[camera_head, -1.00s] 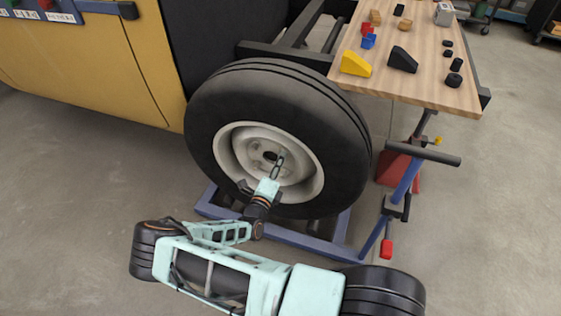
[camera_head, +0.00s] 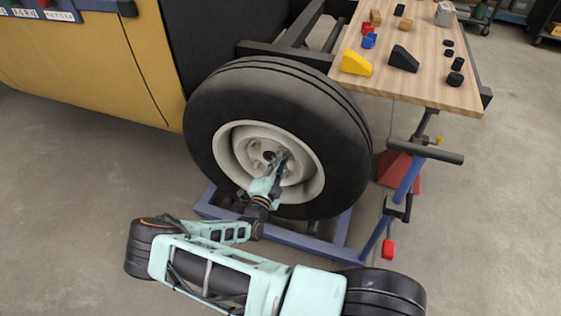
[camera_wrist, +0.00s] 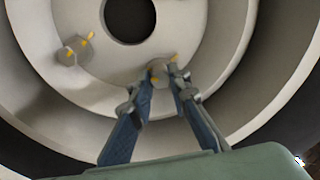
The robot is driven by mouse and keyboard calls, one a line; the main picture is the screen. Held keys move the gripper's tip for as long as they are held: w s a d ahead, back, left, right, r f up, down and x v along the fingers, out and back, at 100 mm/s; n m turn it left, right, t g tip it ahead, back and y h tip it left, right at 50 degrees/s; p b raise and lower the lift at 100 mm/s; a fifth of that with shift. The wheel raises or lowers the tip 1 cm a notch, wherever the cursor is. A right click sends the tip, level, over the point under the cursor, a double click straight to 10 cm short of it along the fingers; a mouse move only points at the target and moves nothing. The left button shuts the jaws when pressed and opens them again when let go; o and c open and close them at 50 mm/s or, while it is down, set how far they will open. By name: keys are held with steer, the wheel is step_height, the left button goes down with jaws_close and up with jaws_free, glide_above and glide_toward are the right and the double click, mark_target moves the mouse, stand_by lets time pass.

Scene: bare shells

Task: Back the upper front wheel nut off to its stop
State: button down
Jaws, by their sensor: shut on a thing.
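The wheel (camera_head: 212,118) has a black tyre around a pale rim with a dark hole in the middle. In the wrist view, a grey hex nut (camera_wrist: 159,74) with yellow marks sits between my fingertips. My gripper (camera_wrist: 161,69) is shut on this nut, one finger on each side; it also shows at the rim in the head view (camera_head: 281,158). The fingers partly hide the nut. Another nut (camera_wrist: 73,51) with yellow marks sits up and left of it in the wrist view, clear of my fingers. The central hole (camera_wrist: 130,14) lies above the held nut.
The rim's raised wall (camera_wrist: 232,60) curves around my fingers. In the head view, a wooden bench (camera_head: 430,75) with several small blocks stands at upper right. A blue stand (camera_head: 398,205) is right of the wheel. The yellow body panel (camera_head: 90,65) is at left.

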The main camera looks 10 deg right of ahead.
steer(key=shift+n, duration=0.4)
steer(key=c, duration=1.8)
jaws_free()
steer(key=v, duration=1.2)
